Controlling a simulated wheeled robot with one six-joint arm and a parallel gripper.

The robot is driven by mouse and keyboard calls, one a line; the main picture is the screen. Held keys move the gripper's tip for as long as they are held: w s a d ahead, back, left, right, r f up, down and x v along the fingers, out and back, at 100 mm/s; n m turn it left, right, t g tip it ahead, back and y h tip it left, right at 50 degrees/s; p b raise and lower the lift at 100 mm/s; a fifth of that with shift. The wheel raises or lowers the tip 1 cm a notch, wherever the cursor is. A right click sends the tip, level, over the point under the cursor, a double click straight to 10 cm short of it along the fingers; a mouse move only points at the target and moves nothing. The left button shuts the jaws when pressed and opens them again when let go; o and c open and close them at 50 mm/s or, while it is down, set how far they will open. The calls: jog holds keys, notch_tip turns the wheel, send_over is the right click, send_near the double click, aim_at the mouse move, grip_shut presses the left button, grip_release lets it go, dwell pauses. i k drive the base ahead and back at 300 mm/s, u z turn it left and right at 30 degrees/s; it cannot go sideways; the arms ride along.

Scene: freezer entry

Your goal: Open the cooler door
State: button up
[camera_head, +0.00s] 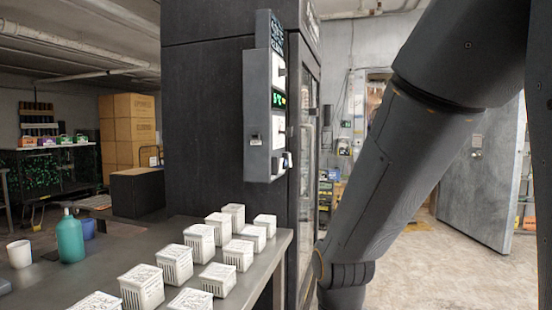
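A tall dark cooler cabinet (205,130) stands in the middle of the view. Its glass-fronted door (309,120) is on the right-hand face and shows at a steep angle; it looks closed, though the angle makes this hard to tell. A light vertical piece that may be its handle (327,115) shows at the door's right edge. My grey arm comes down from the upper right to the bottom centre and hides the lower part of the area right of the door. My gripper is out of view below the frame.
A control panel (262,150) juts from the cabinet's corner. A metal table (275,250) with several white cartons (175,262), a teal bottle (69,238) and a white cup (19,254) fills the lower left. Open floor (455,262) lies at right, before a grey metal door (483,185).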

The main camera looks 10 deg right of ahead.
aim_at(304, 176)
jog(key=u, duration=0.05)
jog(key=i, duration=0.7)
jog(key=z, duration=0.75)
jog(key=i, duration=0.75)
jog(key=z, duration=0.7)
